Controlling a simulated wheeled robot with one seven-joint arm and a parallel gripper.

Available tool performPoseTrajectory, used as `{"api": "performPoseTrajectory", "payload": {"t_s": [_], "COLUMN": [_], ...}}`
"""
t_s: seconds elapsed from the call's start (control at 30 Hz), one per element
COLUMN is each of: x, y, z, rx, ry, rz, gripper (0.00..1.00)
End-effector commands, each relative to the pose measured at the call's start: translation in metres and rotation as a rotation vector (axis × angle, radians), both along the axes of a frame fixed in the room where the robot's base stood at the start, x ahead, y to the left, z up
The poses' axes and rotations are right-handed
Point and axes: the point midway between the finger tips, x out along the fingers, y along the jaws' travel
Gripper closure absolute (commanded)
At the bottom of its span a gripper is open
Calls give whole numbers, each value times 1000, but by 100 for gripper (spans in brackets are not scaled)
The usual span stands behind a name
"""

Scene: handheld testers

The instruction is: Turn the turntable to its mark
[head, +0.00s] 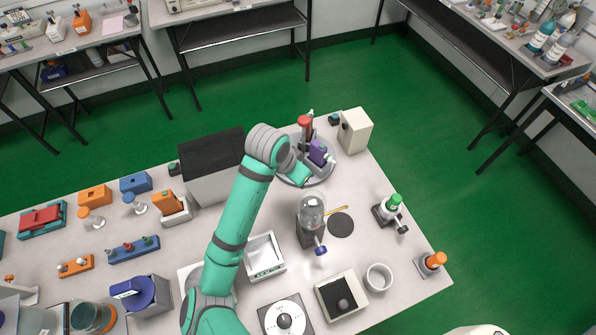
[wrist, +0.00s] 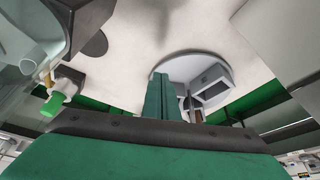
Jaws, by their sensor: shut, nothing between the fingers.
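The turntable (head: 322,178) is a round grey disc near the far edge of the table in the head view. A red-topped item (head: 305,123) and a purple item (head: 318,151) stand on it. My gripper (head: 301,180) is over the disc's near-left part, partly hidden by my own wrist. In the wrist view my gripper's green fingers (wrist: 170,78) are together and empty. Their tips overlap the turntable's rim (wrist: 180,62) in that view; I cannot tell whether they touch it. A grey block-like part (wrist: 212,84) shows beside them. I cannot make out the mark.
A cream box (head: 356,130) stands close to the turntable's right. A dark-topped grey box (head: 211,160) is to its left. A glass-domed device (head: 311,211), a dark round pad (head: 340,225) and a green-capped device (head: 391,208) are nearer. Bare table lies right of the turntable.

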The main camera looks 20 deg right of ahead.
Motion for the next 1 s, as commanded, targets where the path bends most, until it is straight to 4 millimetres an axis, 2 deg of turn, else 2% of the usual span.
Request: {"api": "performPoseTrajectory", "payload": {"t_s": [0.03, 0.3, 0.6, 1.0], "x": [1, 10, 25, 27], "y": [-3, -20, -49, -54], "z": [-10, -54, -51, -51], "rx": [1, 0, 1, -1], "ry": [4, 2, -1, 0], "rz": [1, 1, -1, 1], "gripper": [100, 100, 100, 100]}}
